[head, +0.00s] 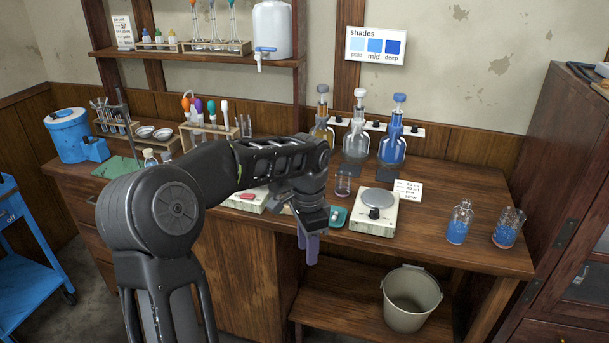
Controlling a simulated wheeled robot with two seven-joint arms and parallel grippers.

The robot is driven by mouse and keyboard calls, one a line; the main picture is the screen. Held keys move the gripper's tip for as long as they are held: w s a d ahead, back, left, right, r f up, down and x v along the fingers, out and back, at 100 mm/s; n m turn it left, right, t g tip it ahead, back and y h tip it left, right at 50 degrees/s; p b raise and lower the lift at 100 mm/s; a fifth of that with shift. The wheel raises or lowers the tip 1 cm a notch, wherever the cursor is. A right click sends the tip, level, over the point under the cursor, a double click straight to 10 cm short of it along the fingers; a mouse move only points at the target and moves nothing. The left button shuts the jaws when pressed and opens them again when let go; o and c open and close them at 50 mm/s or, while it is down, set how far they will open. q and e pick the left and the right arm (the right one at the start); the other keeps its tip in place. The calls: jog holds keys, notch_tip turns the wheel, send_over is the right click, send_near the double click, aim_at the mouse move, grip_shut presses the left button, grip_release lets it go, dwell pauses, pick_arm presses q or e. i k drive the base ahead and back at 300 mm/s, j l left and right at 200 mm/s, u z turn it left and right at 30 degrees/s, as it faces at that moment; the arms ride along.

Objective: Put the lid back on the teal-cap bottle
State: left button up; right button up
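My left gripper (309,250) hangs at the front edge of the bench, fingers pointing down. A purple piece shows at its tip; I cannot tell whether it is the fingers or a held thing, nor whether the gripper is open. A small teal item (337,217) lies on the bench just right of it; I cannot tell whether it is a lid or a dish. No teal-cap bottle can be picked out surely. Small bottles (150,158) stand at the bench's left, partly behind my arm. Small colour-capped bottles (158,37) stand on the shelf. My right gripper is out of view.
A scale (374,213), a small glass beaker (343,184) and tall bottles (392,146) stand near the middle of the bench (440,190). Two glass vessels with blue liquid (457,231) (506,236) are at right. A bucket (411,300) stands below.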

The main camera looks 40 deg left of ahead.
aim_at(461, 219)
jog(key=i+j, duration=1.15)
jog(key=j, duration=0.2)
